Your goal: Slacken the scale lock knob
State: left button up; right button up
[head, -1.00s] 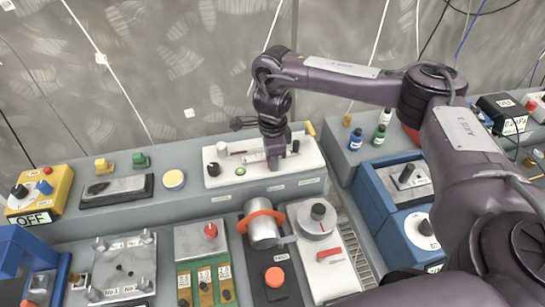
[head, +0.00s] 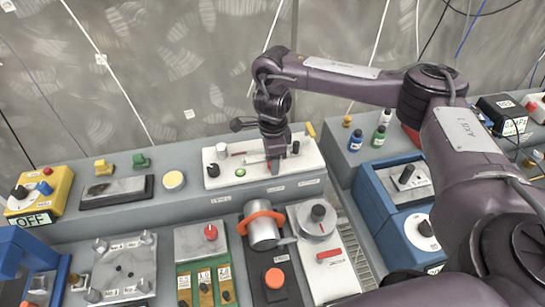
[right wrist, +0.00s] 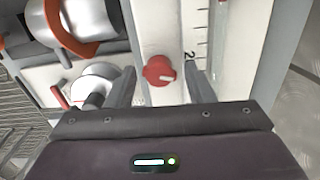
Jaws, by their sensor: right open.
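The white device (head: 222,172) stands on the rear grey ledge in the head view. My right gripper (right wrist: 159,75) is open, with one finger on each side of the red knob and gaps visible between. In the head view my right gripper (head: 273,164) points down over the device and hides part of it. My left gripper is not in view.
On the lower console in front stand a metal cylinder with an orange band (head: 263,232) and a white unit with a grey dial (head: 318,222). Small bottles (head: 379,135) stand at the right. A dark plate (head: 117,189) lies left of the device.

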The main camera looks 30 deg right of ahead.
notch_tip(320, 180, up, 8)
jog(key=shift+f+p, duration=0.1)
jog(key=shift+p, duration=0.4)
dwell(0.4)
